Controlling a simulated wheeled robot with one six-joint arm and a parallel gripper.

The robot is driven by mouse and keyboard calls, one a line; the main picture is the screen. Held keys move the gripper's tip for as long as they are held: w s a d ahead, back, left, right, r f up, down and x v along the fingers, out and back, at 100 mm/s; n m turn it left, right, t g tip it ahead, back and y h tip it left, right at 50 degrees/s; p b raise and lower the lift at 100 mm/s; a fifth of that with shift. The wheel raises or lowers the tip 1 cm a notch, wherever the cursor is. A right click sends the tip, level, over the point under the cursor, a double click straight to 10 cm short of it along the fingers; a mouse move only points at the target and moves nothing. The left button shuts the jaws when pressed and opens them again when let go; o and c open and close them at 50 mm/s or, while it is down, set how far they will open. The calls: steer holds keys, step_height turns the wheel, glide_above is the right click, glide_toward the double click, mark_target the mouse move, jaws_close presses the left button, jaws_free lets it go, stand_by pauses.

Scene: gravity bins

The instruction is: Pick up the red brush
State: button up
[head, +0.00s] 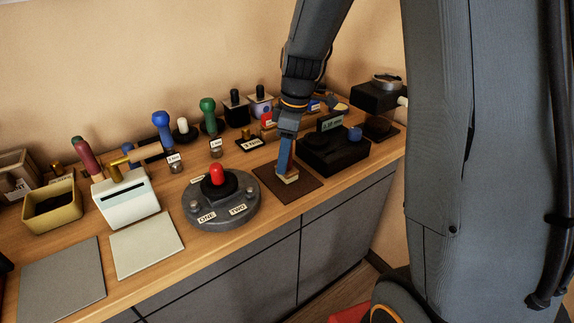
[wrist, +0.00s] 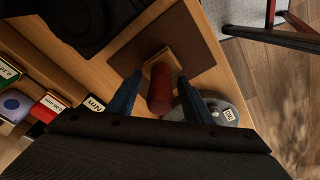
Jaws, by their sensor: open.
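The red brush (wrist: 160,95) stands on a brown mat (wrist: 190,35) in the wrist view, its thick red handle pointing toward the camera and its wooden base (wrist: 168,62) on the mat. In the head view only the pale base (head: 289,179) of the brush shows on the mat (head: 305,190); my gripper hides the handle. My gripper (wrist: 158,88) is open, with one blue finger on each side of the red handle. Whether the fingers touch it I cannot tell. The gripper points down over the brush in the head view (head: 285,165).
A round grey base with a red knob (head: 216,173) stands left of the mat. A black scale (head: 335,155) stands right of it. Several stamps line the back, with a white box (head: 128,207) and yellow bin (head: 62,215) farther left. The counter's front edge is near.

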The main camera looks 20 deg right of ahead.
steer(key=shift+f, duration=0.2)
jaws_close()
stand_by(0.3)
step_height(320, 180, up, 10)
steer(key=shift+r+b, duration=0.1)
steer(key=shift+b, duration=0.95)
steer(key=c, duration=0.9)
jaws_free()
steer(key=shift+c, duration=0.2)
jaws_close()
